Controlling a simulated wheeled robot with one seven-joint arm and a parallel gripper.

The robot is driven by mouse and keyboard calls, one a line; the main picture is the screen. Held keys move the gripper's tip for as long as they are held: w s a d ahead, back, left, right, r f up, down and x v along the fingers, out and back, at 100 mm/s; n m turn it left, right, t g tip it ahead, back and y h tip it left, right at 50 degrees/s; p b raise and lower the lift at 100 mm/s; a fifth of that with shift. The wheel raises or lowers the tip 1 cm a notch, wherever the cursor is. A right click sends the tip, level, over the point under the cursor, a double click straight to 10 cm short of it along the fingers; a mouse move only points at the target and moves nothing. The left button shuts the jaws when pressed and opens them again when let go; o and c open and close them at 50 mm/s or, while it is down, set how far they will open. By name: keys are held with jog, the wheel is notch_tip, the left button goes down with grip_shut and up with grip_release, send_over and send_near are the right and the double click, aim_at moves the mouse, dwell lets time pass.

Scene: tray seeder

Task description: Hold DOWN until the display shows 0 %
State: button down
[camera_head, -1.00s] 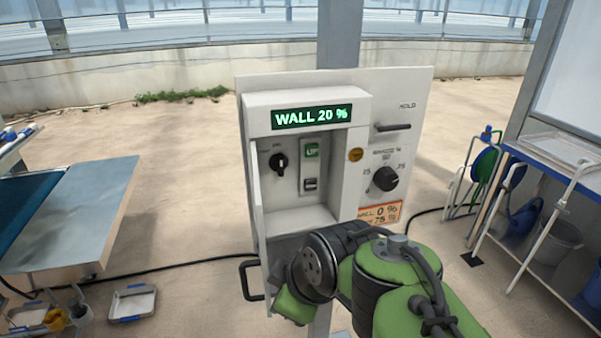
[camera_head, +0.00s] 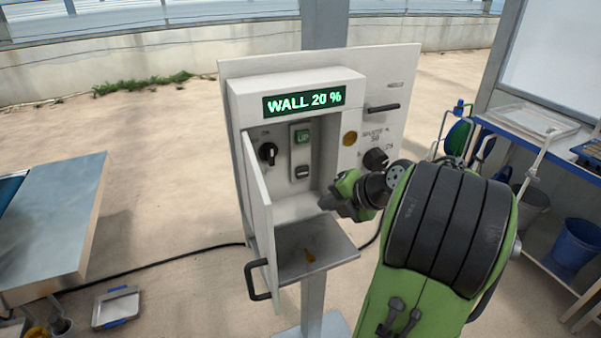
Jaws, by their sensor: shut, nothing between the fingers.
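The display (camera_head: 304,101) on the control box reads "WALL 20 %" in green. My gripper (camera_head: 328,205) is shut and empty, in front of the lower right of the recess, below and right of the buttons. It appears apart from them.
A black rotary switch (camera_head: 268,153) is left of the buttons. The box door (camera_head: 260,215) stands open at the left with a black handle (camera_head: 257,281). A small shelf (camera_head: 330,250) juts out below. A black knob (camera_head: 376,159) is on the right panel.

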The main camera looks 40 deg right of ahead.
aim_at(302, 172)
jog(key=shift+w, duration=0.1)
jog(key=w+p, duration=0.1)
jog(key=w, duration=0.1)
jog(key=w+d+p, duration=0.1)
jog(key=w, duration=0.2)
jog(key=w+d+p, duration=0.1)
jog(key=w+p, duration=0.1)
jog(key=shift+w+d, duration=0.15)
jog(key=shift+w, duration=0.55)
dwell(1.3)
jog(key=shift+w+d+b, duration=0.15)
jog(key=shift+w+b, duration=0.15)
jog(key=shift+b, duration=0.1)
